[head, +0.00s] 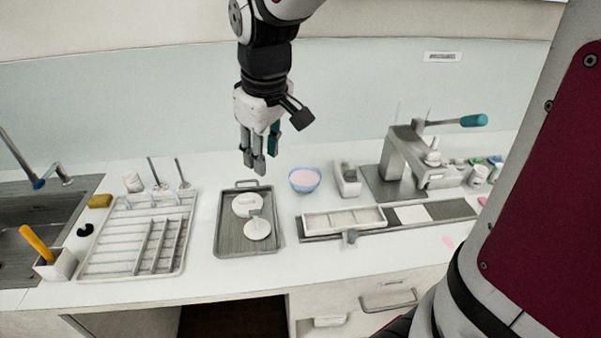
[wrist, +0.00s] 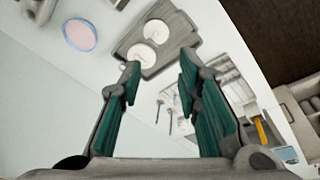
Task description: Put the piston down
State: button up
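Two round white discs lie on a grey tray (head: 227,240). The front disc (head: 258,230) has a small upright stem, and the rear disc (head: 240,206) seems to have a low grip. Either may be the piston; I cannot tell which. Both discs also show in the wrist view, between and beyond my fingertips. My gripper (head: 254,163) hangs fingers down, above and behind the tray and clear of it. In the wrist view my gripper (wrist: 159,72) has its green-padded fingers apart with nothing between them.
A blue bowl of pink stuff (head: 304,180) stands right of the tray. A white drying rack (head: 120,240) is on the left, beside the sink (head: 20,250). A grey press with a teal-handled lever (head: 405,160) and a long rail with a white frame (head: 344,220) are on the right.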

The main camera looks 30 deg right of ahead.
jog(key=s+r+m+t, duration=0.1)
jog(key=s+r+m, duration=0.1)
jog(key=s, duration=0.6)
jog(key=s+r+m+t, duration=0.1)
jog(key=s+r+m, duration=0.1)
jog(key=s, duration=0.6)
jog(key=shift+s+a+r+m+t, duration=0.3)
jog(key=shift+s+r+t, duration=0.1)
jog(key=shift+r, duration=0.15)
